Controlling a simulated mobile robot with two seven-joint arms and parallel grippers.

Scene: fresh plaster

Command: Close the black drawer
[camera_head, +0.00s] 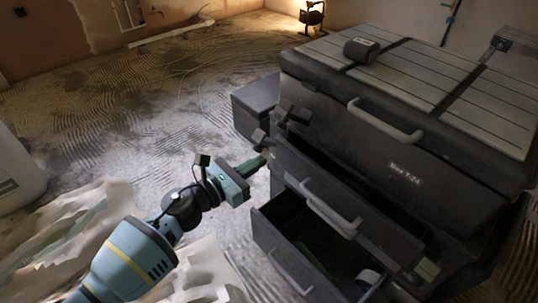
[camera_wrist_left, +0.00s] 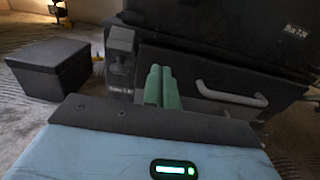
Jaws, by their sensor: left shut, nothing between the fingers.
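The large black chest (camera_head: 440,165) has a lid, a "Box T-24" label and drawers in its front. An upper black drawer (camera_head: 385,225) with a grey bar handle (camera_head: 330,208) stands out a little, with a dark gap above its front. Below it a lower drawer (camera_head: 268,232) is pulled out farther, its inside showing. My left gripper (camera_head: 252,165) is shut and empty, near the left end of the upper drawer's front. In the left wrist view its green fingers (camera_wrist_left: 161,87) are together, left of a drawer handle (camera_wrist_left: 230,96); contact is unclear. A green piece at lower right may be my right gripper (camera_head: 428,269), mostly hidden.
A small dark box (camera_head: 256,103) stands on the floor left of the chest and also shows in the left wrist view (camera_wrist_left: 48,70). Crumpled pale sheeting (camera_head: 75,225) and a white container (camera_head: 17,170) lie at the left. The ridged floor (camera_head: 130,110) behind is mostly clear.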

